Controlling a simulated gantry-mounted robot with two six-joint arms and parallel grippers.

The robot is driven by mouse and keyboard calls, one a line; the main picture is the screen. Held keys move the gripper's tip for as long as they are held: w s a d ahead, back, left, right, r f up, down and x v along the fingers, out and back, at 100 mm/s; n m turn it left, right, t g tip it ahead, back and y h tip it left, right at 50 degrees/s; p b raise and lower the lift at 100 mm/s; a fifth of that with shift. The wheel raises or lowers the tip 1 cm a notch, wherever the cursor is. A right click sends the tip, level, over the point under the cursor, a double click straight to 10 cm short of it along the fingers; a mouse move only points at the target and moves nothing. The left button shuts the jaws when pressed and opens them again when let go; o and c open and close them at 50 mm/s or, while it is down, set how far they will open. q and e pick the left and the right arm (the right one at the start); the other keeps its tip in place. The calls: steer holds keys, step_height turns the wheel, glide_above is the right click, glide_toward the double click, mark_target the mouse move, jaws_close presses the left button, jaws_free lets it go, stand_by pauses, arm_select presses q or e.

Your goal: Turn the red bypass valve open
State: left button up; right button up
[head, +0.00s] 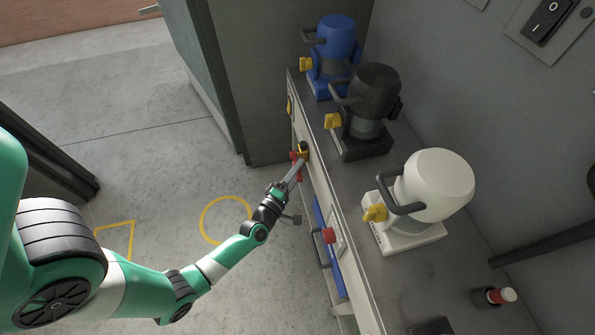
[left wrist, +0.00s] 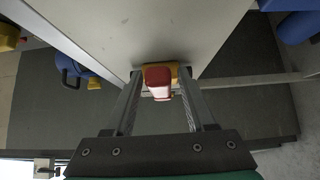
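The red valve handle (left wrist: 157,80) sits on a yellow base (left wrist: 176,72) on a pale panel in the left wrist view. In the head view a red part (head: 294,156) of it shows on the bench's front panel, mostly hidden by my gripper. My left gripper (head: 299,165) reaches this panel from the front. In the left wrist view its two fingers (left wrist: 160,78) stand on either side of the red handle, with a visible gap on each side, so it is open around it. My right gripper is not in view.
On the bench top stand a blue (head: 336,38), a black (head: 374,92) and a white machine (head: 436,187), each with a yellow knob. A red-capped bottle (head: 494,297) lies near the right. The floor (head: 165,165) is clear.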

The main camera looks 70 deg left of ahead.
arm_select(q)
jaws_close()
stand_by(1.2)
